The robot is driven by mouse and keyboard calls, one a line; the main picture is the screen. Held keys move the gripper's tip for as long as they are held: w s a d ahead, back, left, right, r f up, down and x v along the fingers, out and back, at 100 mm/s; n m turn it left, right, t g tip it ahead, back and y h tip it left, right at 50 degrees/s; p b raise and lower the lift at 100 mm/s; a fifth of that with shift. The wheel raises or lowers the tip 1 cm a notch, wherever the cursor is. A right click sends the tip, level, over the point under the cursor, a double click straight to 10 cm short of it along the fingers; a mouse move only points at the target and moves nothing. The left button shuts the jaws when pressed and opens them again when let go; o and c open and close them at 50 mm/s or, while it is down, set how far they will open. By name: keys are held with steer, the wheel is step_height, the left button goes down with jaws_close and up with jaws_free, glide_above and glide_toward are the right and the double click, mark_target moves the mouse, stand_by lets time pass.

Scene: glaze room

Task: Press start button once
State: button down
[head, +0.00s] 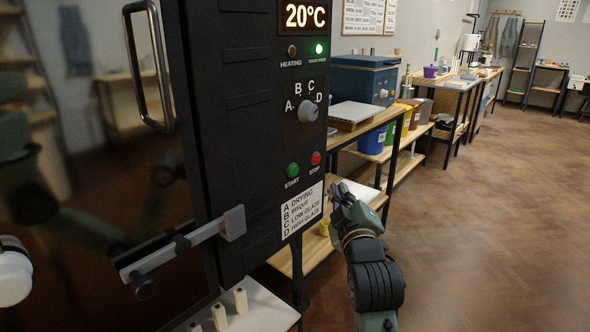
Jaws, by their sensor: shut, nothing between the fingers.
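The green start button (293,170) is on the kiln's dark control panel, above the label "START". The red stop button (315,158) is to its right. My gripper (334,190) is shut and empty, to the right of the panel and lower than both buttons. It appears apart from the start button, and nothing covers the button. Above the buttons, the grey dial (308,111) sits among the letters A to D. The display (305,15) reads 20°C. The green indicator lamp at upper right is lit, and the heating lamp looks dim.
The kiln door's handle (150,65) and latch bar (180,250) stick out left of the panel. A shelf (255,305) with small pale cylinders is below. Shelves with buckets and a blue box (362,82) stand behind my gripper. The wooden floor at right is clear.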

steer(key=w+a+p, duration=0.2)
steer(key=w+a, duration=0.3)
steer(key=a, duration=0.2)
stand_by(0.5)
steer(key=shift+w+a, duration=0.1)
steer(key=shift+a, duration=0.05)
stand_by(1.1)
steer(key=shift+w+a, duration=0.25)
steer(key=shift+a, duration=0.05)
steer(key=shift+w+a, duration=0.25)
steer(key=shift+a, duration=0.1)
stand_by(0.7)
steer(key=shift+s+d, duration=0.1)
steer(key=shift+d, duration=0.05)
steer(key=shift+s+d, duration=0.45)
steer(key=shift+d, duration=0.1)
steer(key=shift+s+d+b, duration=0.3)
steer(key=shift+s+d, duration=0.45)
steer(key=shift+d, duration=0.3)
steer(key=shift+s+d+b, duration=0.25)
steer(key=shift+s+d, duration=0.45)
steer(key=shift+d, duration=0.3)
